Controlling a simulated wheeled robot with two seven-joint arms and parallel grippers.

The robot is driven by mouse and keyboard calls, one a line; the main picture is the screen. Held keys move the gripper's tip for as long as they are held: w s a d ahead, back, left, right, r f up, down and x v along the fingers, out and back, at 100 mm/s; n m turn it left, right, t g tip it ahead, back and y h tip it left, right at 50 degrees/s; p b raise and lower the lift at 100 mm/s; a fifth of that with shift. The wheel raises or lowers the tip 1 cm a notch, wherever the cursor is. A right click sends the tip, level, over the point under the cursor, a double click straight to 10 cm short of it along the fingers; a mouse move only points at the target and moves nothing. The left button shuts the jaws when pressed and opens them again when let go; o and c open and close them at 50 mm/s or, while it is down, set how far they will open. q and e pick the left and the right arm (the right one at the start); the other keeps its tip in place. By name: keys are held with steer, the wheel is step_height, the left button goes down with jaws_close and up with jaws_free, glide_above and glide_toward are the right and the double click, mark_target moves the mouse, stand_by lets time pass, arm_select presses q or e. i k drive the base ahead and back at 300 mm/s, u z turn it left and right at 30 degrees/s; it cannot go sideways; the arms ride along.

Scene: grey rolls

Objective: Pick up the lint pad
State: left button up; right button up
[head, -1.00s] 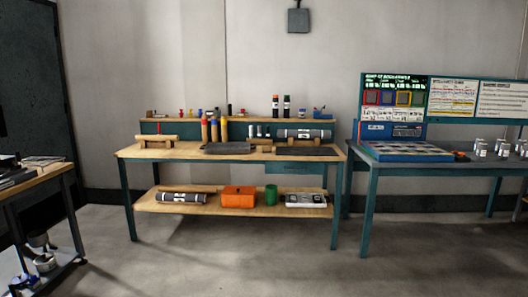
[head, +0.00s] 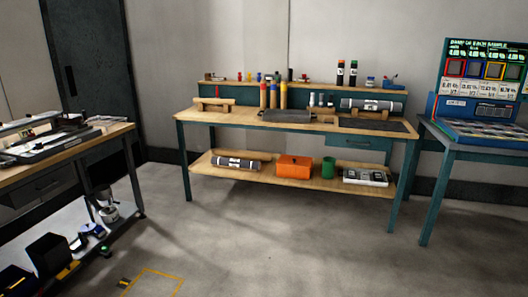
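I cannot tell for sure which thing is the lint pad. On the middle workbench (head: 225,117) a dark flat mat (head: 375,125) lies at the right, and a dark flat slab (head: 286,116) lies near the centre. A grey roll with a white label (head: 371,105) rests behind the mat. On the lower shelf are another grey labelled roll (head: 236,163), an orange box (head: 294,167), a green cup (head: 328,167) and a white tray-like item (head: 365,177). Neither of my grippers is in view.
A left bench (head: 112,133) holds dark flat items, with a cluttered lower shelf (head: 60,262). A right table (head: 470,148) carries a blue sample display (head: 468,108). Grey floor (head: 270,240) is open in front, with a yellow marking (head: 152,284) at the lower left.

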mark_target(328, 120)
steer(key=u, duration=0.1)
steer(key=i, duration=2.75)
steer(key=z, duration=0.45)
steer(key=i, duration=2.2)
steer(key=u, duration=0.25)
steer(key=k, duration=0.35)
steer(key=z, duration=0.7)
